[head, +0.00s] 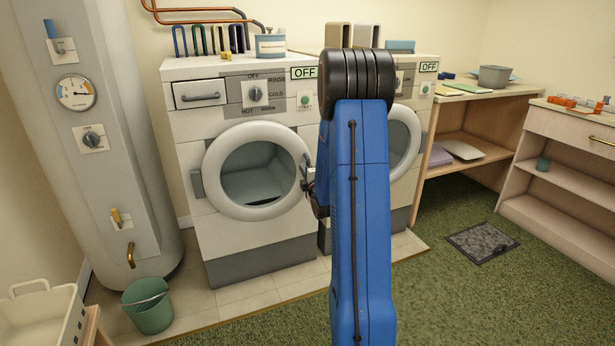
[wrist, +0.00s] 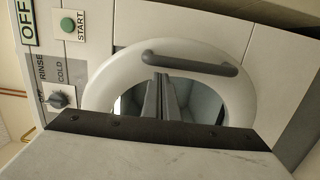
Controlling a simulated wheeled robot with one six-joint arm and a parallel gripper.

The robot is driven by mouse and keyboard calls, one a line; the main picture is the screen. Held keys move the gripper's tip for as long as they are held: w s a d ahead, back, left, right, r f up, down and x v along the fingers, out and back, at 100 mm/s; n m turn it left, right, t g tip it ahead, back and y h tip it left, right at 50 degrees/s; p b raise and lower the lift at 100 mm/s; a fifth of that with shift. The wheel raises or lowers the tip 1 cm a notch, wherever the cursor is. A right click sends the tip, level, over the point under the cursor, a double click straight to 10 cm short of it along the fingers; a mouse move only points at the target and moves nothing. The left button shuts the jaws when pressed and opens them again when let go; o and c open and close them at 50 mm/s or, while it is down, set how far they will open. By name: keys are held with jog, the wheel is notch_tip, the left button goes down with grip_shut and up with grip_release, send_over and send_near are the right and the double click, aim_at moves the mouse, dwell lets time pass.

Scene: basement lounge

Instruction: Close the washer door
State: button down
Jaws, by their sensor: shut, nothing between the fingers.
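The left washer (head: 187,129) is white with a grey base. Its round door (head: 221,150) has a thick white ring and a dark glass middle, and lies flush or nearly flush with the front; I cannot tell whether a small gap is left. In the wrist view the door ring (wrist: 105,82) fills the middle, with a grey bar handle (wrist: 190,64) on it. My gripper (head: 307,172) is at the right edge of the door, partly hidden by my blue arm. In the wrist view my gripper (wrist: 160,78) is shut and empty in front of the door, beside the handle; contact is unclear.
A second machine (head: 423,103) stands right of the washer, partly behind my arm. A boiler (head: 70,165) and a green bucket (head: 152,314) are at the left, beside a white basket (head: 68,320). Wooden shelves (head: 470,154) stand right. The green carpet is mostly clear around a floor grate (head: 482,242).

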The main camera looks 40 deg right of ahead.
aim_at(299, 161)
jog(key=shift+x, duration=1.9)
jog(key=x, duration=0.4)
jog(key=shift+w+d, duration=0.3)
jog(key=shift+d, duration=0.05)
jog(key=shift+w+r, duration=0.15)
jog(key=shift+r, duration=0.1)
jog(key=shift+f, duration=0.1)
